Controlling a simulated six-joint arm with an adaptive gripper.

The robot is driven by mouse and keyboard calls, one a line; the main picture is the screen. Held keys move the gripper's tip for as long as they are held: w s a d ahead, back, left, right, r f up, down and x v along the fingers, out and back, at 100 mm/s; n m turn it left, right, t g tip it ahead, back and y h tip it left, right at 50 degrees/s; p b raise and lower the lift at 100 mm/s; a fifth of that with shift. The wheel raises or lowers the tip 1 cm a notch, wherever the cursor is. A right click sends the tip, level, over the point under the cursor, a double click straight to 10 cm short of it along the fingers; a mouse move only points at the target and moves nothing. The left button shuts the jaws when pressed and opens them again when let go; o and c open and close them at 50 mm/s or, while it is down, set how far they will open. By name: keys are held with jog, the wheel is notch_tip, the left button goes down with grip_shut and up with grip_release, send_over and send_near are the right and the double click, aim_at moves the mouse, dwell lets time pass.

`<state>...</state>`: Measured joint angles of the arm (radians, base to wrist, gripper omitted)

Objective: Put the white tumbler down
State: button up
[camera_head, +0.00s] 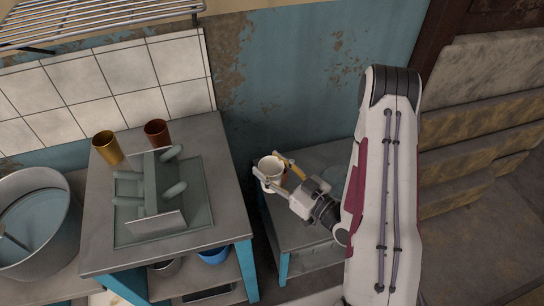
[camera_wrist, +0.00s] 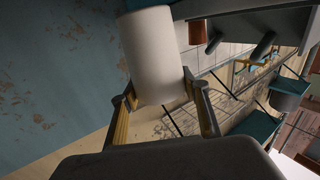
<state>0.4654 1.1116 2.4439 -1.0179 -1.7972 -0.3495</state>
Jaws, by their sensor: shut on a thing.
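The white tumbler (camera_head: 271,166) is between the fingers of my gripper (camera_head: 273,174), over the left part of the grey table on the right in the head view. In the head view its open top faces up. The wrist view shows the white tumbler (camera_wrist: 151,50) large and close, with my gripper's fingers (camera_wrist: 160,98) shut on its two sides. The tumbler's lower end is hidden in the head view, so I cannot tell whether it touches the table (camera_head: 311,156).
A grey table (camera_head: 225,222) at left holds a dish rack (camera_head: 160,190), a yellow cup (camera_head: 107,147) and a brown cup (camera_head: 157,133). A large metal pot (camera_head: 55,240) stands farther left. A blue bowl (camera_head: 213,256) sits on the lower shelf. A wall is behind.

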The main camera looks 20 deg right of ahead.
jog(key=shift+m+h, duration=0.3)
jog(key=shift+h, duration=0.2)
jog(key=f, duration=0.7)
jog(key=shift+w+d+f, duration=0.3)
jog(key=shift+f, duration=0.05)
jog(key=w+d+f+m+t+h, duration=0.2)
jog(key=w+d+f+m+h, duration=0.2)
jog(key=d+f+h, duration=0.3)
jog(key=d+f+m, duration=0.1)
jog(key=d+f, duration=0.3)
jog(key=f, duration=0.1)
jog(key=shift+f+h, duration=0.25)
jog(key=shift+h, duration=0.15)
jog(key=shift+f, duration=0.2)
notch_tip(320, 180, down, 6)
jog(key=shift+f, duration=0.2)
jog(key=shift+f, duration=0.25)
